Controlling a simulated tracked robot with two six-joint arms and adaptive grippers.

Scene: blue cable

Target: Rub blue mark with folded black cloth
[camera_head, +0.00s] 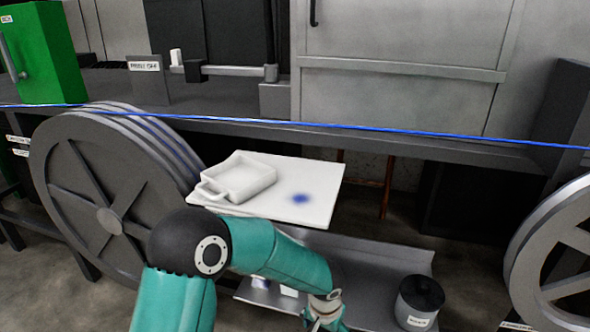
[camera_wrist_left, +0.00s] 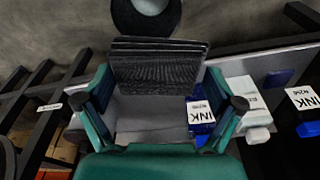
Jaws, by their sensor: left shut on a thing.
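The blue mark (camera_head: 301,198) is a soft-edged spot on the right part of a white board (camera_head: 322,180) in the head view. The folded black cloth (camera_wrist_left: 156,70) shows in the left wrist view as a dark, ribbed stack of layers. My left gripper (camera_wrist_left: 158,82) is shut on this cloth, with one teal finger at each side of it. In the head view my left arm reaches down to the right, below the board, and its gripper and the cloth are out of sight there. My right gripper is in neither view.
A white shallow tray (camera_head: 262,181) sits on the board, left of the mark. A blue cable (camera_head: 400,132) runs across behind the board.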

